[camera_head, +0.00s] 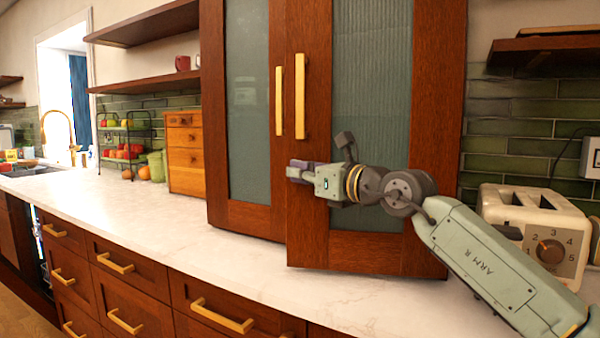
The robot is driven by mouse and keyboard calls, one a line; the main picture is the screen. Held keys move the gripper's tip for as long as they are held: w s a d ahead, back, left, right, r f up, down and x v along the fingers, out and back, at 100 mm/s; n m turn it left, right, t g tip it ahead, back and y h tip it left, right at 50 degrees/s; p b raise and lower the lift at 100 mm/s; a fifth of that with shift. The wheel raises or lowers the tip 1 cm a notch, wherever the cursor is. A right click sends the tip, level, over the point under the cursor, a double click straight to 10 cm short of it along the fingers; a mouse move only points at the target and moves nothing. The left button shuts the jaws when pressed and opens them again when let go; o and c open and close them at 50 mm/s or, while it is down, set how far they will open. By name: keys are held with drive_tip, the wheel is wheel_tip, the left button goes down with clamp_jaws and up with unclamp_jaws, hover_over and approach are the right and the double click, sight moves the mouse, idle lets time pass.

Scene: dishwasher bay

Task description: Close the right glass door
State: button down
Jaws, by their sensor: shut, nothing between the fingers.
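The right glass door (420,150) of the tall brown cabinet has a wooden frame, a ribbed glass pane and a vertical gold handle (300,96). Its free left edge stands a little forward of the left glass door (213,120), so it looks slightly ajar. My gripper (293,172) is shut and empty. It is in front of the right door's left frame edge, below the handle. I cannot tell whether it touches the wood. My arm crosses the lower part of the right door and hides some of its glass.
A cream toaster (540,232) stands at the right, close beside my arm. The white countertop (200,260) is clear in front of the cabinet. A small wooden drawer box (185,152) and a fruit rack (125,145) stand to the left. Gold-handled drawers are below.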

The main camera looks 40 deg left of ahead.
drive_tip(key=w+a+m+t+p, duration=0.1)
drive_tip(key=w+a+t+p, duration=0.1)
drive_tip(key=w, duration=0.7)
drive_tip(key=shift+w+a+m+h, duration=0.3)
drive_tip(key=shift+a, duration=0.3)
drive_tip(key=shift+s, duration=0.1)
